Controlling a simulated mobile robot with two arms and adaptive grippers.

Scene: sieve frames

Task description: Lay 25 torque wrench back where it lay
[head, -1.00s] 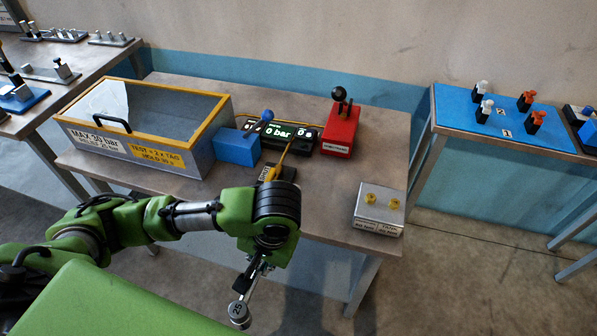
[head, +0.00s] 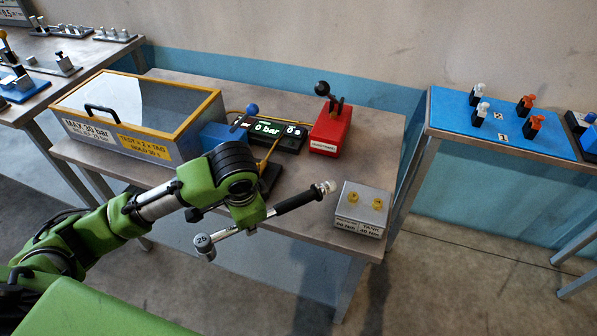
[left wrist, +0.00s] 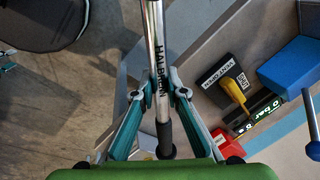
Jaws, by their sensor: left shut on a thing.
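The 25 torque wrench (head: 297,201) is in my left gripper (head: 241,227), in the air in front of the middle table's front edge. Its round head marked 25 points to the lower left, and its black handle with a pale end cap points to the upper right. In the left wrist view the fingers of the left gripper (left wrist: 157,88) are closed around the wrench's silver shaft (left wrist: 160,50). My right gripper is in neither view.
A blue-topped table (head: 500,135) stands right.

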